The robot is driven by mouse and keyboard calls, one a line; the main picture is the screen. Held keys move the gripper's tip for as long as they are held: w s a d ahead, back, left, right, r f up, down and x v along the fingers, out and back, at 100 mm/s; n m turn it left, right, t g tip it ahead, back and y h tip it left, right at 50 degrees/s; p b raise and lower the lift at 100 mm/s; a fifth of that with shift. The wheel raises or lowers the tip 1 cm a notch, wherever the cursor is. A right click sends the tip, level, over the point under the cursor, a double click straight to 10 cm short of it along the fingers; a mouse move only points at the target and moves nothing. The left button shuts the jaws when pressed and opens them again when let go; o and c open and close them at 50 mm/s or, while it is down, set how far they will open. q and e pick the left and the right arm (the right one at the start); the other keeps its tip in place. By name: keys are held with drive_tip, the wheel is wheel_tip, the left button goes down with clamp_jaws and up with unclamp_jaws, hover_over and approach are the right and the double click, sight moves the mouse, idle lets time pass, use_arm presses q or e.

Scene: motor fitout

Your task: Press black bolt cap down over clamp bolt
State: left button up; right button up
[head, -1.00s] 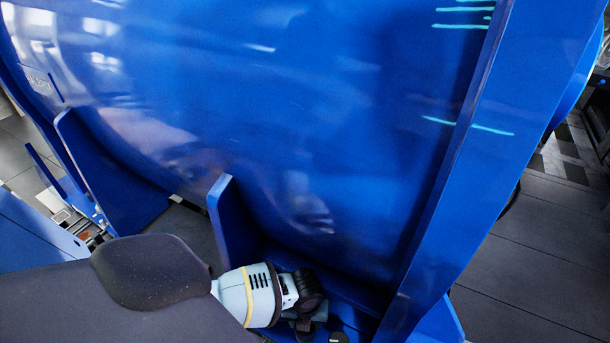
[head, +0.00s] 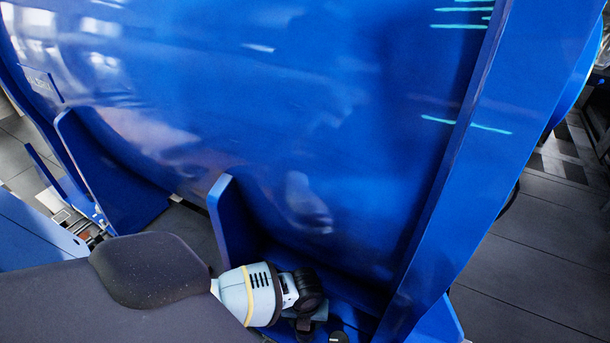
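My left arm comes in from the lower left, and my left gripper (head: 304,326) is at the bottom edge, low beside the blue motor housing (head: 300,110). The wrist hides part of the gripper, and I cannot tell whether its fingers are open or hold anything. A small black round piece (head: 338,337) with a light mark shows just right of the gripper, cut off by the bottom edge. I cannot tell whether it is the bolt cap. I cannot make out the clamp bolt. My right gripper is not in view.
An upright blue rib (head: 229,220) stands just behind my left wrist. A tall blue flange (head: 490,150) rises on the right, near the gripper's right side. Grey floor (head: 530,270) lies open beyond it. Another blue plate (head: 110,180) stands at left.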

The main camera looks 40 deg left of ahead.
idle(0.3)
use_arm(q)
drive_tip(key=shift+f, duration=0.15)
idle(0.3)
drive_tip(key=shift+f+b, duration=0.4)
drive_tip(key=shift+f, duration=0.15)
drive_tip(key=shift+f, duration=0.2)
drive_tip(key=shift+f+b, duration=0.25)
drive_tip(key=shift+b, duration=0.1)
drive_tip(key=shift+f+b, duration=0.35)
drive_tip(key=shift+f, duration=0.1)
drive_tip(key=shift+f+b, duration=0.35)
drive_tip(key=shift+f, duration=0.1)
